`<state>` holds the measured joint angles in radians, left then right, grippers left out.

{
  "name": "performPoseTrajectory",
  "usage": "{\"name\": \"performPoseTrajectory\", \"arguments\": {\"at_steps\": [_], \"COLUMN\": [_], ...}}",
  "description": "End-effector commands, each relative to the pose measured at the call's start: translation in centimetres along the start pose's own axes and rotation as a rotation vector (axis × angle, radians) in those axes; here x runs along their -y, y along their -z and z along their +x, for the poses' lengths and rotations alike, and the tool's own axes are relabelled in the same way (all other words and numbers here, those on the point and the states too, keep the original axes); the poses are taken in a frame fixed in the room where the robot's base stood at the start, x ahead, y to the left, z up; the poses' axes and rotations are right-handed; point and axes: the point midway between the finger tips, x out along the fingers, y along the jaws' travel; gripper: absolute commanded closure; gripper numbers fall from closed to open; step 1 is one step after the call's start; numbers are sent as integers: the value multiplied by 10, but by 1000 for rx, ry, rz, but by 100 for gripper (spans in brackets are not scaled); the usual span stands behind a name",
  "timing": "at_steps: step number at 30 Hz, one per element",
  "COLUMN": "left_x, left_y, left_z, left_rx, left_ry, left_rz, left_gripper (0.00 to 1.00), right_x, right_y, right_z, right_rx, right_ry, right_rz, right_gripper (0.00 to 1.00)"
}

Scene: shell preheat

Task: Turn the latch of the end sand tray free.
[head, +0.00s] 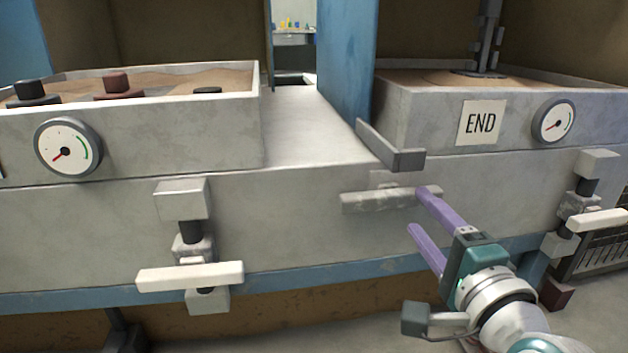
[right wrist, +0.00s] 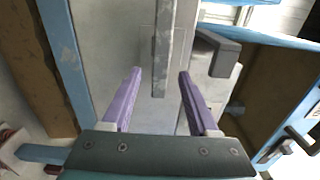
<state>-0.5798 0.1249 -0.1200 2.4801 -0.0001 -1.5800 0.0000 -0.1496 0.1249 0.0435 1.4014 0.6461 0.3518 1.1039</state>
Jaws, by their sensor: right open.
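The end sand tray (head: 440,118) is a grey box at the right of the head view, with an END label (head: 479,122) on its front. A pale grey bar (head: 375,201), which looks like its latch, lies level on the bench front below the tray's left end. In the right wrist view the bar (right wrist: 161,60) runs upright ahead of the gap between the fingers (right wrist: 160,73). I cannot tell whether they touch. My left gripper is out of view.
A dark grey bracket (head: 393,150) sticks out just above the bar; it also shows in the right wrist view (right wrist: 216,52). White-handled clamps stand at left (head: 190,275) and right (head: 597,220). Another sand tray (head: 180,135) is at left. A blue panel (head: 347,60) rises behind.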

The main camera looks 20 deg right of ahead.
Motion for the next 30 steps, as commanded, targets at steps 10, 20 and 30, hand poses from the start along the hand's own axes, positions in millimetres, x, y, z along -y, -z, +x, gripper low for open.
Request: {"name": "performPoseTrajectory", "arguments": {"at_steps": [10,20,30], "left_x": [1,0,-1], "left_y": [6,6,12], "left_z": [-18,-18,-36], "left_rx": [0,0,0], "left_ry": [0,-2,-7], "left_rz": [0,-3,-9], "left_gripper": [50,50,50], "right_x": [1,0,18], "right_y": [0,0,-8], "right_z": [-54,-57,-56], "right_rx": [0,0,32], "right_ry": [0,1,-20], "right_rz": [0,0,-32], "right_gripper": [40,40,40]}}
